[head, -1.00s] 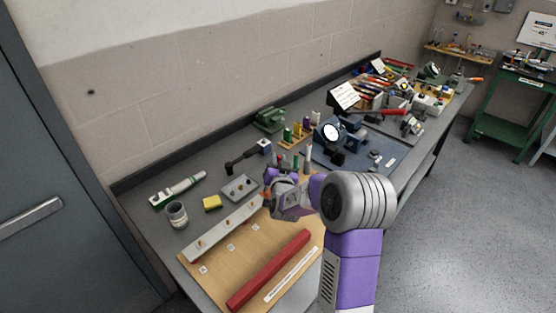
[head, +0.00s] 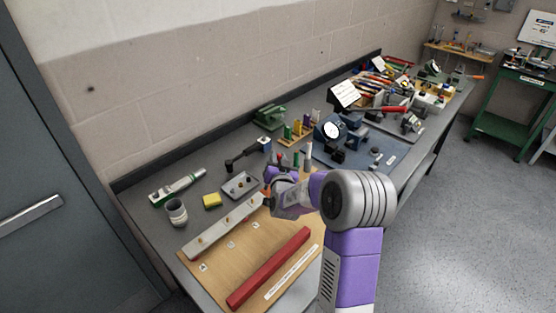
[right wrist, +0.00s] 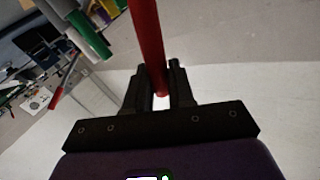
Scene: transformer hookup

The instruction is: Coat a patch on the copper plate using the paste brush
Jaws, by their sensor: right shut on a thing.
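My right gripper (head: 277,187) is over the back right end of the wooden board, and the arm hides part of what lies beneath. In the right wrist view its two dark fingers (right wrist: 160,88) are shut on a red rod-like handle (right wrist: 147,38), which I take to be the paste brush. The brush's bristle end cannot be made out. A pale bar (head: 222,227) with small copper-coloured studs lies along the board's back edge, left of the gripper. I cannot pick out a copper plate for certain. My left gripper is not in view.
The wooden board (head: 235,262) carries a long red bar (head: 268,268). Behind it stand a grey cup (head: 176,212), a yellow sponge (head: 212,200) and a small grey tray (head: 240,186). A blue device with a dial (head: 333,131) and tools crowd the bench further right.

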